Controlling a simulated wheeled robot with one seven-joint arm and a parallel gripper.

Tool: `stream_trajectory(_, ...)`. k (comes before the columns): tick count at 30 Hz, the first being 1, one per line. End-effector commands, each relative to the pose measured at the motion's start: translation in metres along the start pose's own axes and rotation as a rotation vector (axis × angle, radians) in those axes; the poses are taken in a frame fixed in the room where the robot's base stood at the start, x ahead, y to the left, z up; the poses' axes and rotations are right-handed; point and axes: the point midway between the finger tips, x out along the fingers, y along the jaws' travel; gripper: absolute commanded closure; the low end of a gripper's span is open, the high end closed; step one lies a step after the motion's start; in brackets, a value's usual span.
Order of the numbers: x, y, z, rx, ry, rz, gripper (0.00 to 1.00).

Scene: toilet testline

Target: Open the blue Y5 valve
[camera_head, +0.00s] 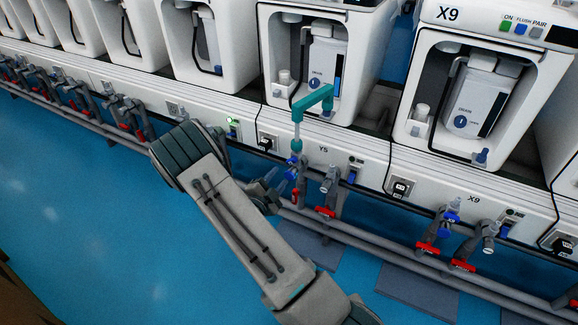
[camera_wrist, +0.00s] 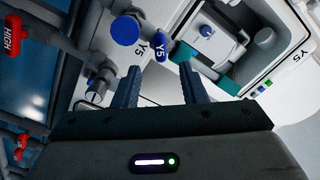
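A blue part (camera_head: 293,160) also shows under the teal pipe in the head view, below the Y5 panel. In the head view my gripper (camera_head: 275,184) is just left of the Y5 pipes, partly hidden by my arm.
Red handles (camera_head: 325,212) sit on the pipes below, and a red HIGH handle (camera_wrist: 13,33) shows at left. A teal pipe (camera_head: 313,103) rises in front of the white Y5 unit. A grey horizontal pipe (camera_head: 390,254) runs along the front. The blue floor (camera_head: 90,220) is clear at left.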

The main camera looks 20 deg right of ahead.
Motion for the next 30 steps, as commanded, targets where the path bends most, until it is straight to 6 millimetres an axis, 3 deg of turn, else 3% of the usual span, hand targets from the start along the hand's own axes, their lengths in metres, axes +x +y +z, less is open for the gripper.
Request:
stream_trajectory(6,0.047,0.002,0.001,0.001,0.002,0.001,0.62)
stream_trajectory(12,0.073,0.001,0.001,0.001,0.000,0.002,0.62)
stream_trajectory(25,0.083,0.000,0.001,-0.001,-0.002,0.001,0.62)
stream_trajectory(29,0.083,0.000,0.001,-0.001,-0.002,0.001,0.98)
stream_trajectory(30,0.083,0.000,0.001,-0.001,-0.002,0.001,1.00)
